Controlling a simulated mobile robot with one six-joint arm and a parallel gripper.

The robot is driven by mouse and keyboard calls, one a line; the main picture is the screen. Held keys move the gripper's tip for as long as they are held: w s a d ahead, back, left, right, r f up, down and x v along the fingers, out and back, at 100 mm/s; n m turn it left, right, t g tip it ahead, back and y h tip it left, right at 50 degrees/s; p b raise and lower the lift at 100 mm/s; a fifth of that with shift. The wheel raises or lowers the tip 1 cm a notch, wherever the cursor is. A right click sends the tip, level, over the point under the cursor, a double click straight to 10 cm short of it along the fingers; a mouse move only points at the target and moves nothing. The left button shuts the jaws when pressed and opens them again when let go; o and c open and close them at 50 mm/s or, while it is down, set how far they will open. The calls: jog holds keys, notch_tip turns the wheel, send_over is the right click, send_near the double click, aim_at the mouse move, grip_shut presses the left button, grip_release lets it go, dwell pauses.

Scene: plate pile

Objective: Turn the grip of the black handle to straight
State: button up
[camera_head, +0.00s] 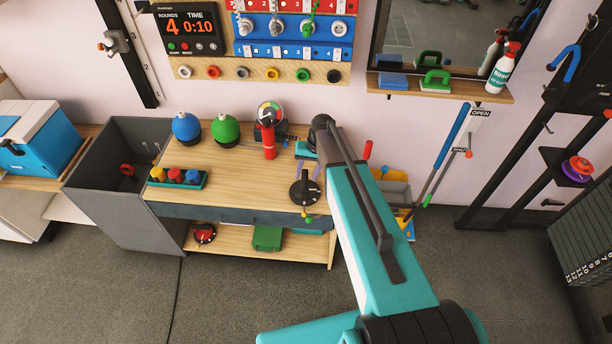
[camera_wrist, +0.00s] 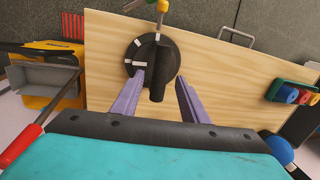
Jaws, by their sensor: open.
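The black handle (camera_head: 306,192) is a round dial with a bar-like grip on the wooden bench top, near its right front edge. In the wrist view the dial (camera_wrist: 150,52) has white marks around it. Its grip (camera_wrist: 157,88) points down the picture, nearly upright there. My gripper (camera_wrist: 160,80) is open, with one purple finger on each side of the grip. Gaps show between the grip and the fingers, and I cannot see contact. In the head view my gripper (camera_head: 309,172) is just behind the dial, partly hidden by my arm.
A teal tray (camera_head: 178,180) with coloured knobs lies left. A yellow-and-grey bin (camera_wrist: 52,78) stands beside the bench. The bench middle is clear.

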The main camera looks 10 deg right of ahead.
jog(key=shift+a+f+p, duration=0.25)
jog(key=shift+f+p, duration=0.05)
jog(key=shift+f, duration=0.85)
grip_shut()
